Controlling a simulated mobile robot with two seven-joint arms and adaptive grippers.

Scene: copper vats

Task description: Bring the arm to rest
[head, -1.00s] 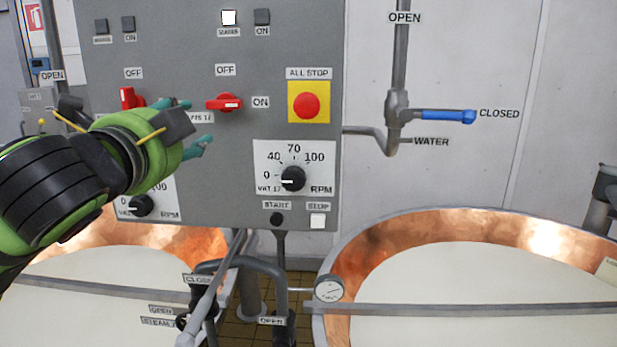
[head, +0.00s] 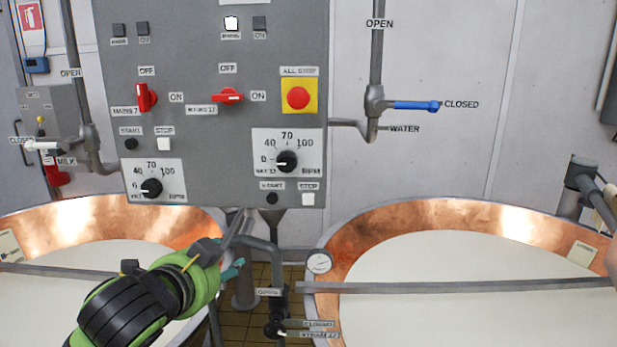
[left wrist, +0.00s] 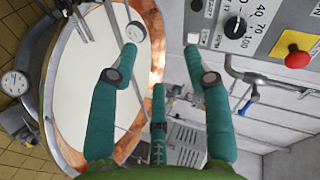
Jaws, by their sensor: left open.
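My left gripper (head: 236,268) is low in the head view, in front of the left copper vat (head: 92,222) and below the grey control panel (head: 205,110). In the left wrist view its teal fingers (left wrist: 160,45) are spread apart with nothing between them. A vat with white contents (left wrist: 95,65) and the panel (left wrist: 258,25) lie beyond the fingers. The fingers look clear of the panel, and the head view mostly hides their tips behind the wrist. My right gripper is not in view.
The right copper vat (head: 420,218) has a grey bar (head: 450,286) across it and a gauge (head: 319,262) at its rim. Grey pipes with valves (head: 277,300) stand between the vats. The panel carries red switches (head: 228,96) and a red stop button (head: 298,97). A blue-handled water valve (head: 415,105) is on the wall.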

